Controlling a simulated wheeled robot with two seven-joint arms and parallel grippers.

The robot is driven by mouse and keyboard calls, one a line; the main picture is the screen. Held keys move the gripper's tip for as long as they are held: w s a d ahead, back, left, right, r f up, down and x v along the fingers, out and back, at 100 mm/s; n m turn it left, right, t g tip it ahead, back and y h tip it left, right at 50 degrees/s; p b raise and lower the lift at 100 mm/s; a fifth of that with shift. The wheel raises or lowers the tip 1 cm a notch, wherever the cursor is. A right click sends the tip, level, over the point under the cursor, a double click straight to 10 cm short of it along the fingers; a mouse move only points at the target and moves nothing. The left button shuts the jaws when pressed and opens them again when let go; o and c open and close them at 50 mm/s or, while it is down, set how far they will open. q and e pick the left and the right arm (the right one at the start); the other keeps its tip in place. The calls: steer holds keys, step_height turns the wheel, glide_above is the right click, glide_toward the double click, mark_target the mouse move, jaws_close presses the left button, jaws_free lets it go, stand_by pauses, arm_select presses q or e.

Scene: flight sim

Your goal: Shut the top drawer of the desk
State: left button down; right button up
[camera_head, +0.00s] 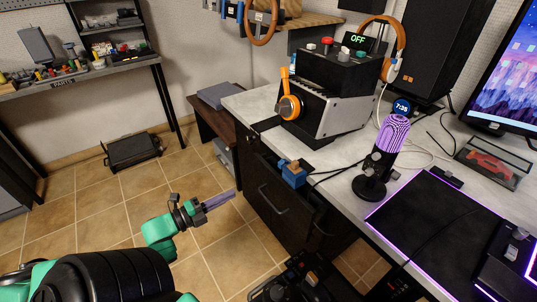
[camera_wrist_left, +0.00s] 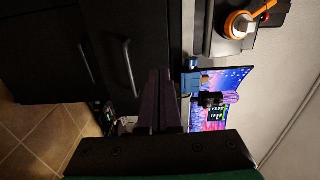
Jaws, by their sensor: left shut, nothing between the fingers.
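The desk (camera_head: 243,98) has a pale top and a dark drawer unit below it. The top drawer (camera_head: 285,212) has a dark front with a bar handle (camera_head: 272,200); its front seems to stand out a little from under the desktop, but how far is hard to tell. In the left wrist view, turned sideways, the drawer front (camera_wrist_left: 120,25) and its handle (camera_wrist_left: 127,62) show. My left gripper (camera_head: 233,194) is shut and empty, in front of and left of the drawer front in the head view. Its fingers (camera_wrist_left: 158,74) cover part of the drawer in the wrist view.
A blue clamp-like object (camera_head: 292,173) sits at the desk edge above the drawer.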

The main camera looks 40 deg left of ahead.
arm_select(q)
steer(key=b, duration=0.4)
glide_toward(272, 175)
steer(key=x, duration=0.6)
steer(key=shift+w+f, duration=0.1)
steer(key=shift+f, duration=0.05)
steer(key=shift+w, duration=0.35)
arm_select(e)
steer(key=w+a, duration=0.1)
steer(key=w, duration=0.5)
steer(key=shift+a, duration=0.1)
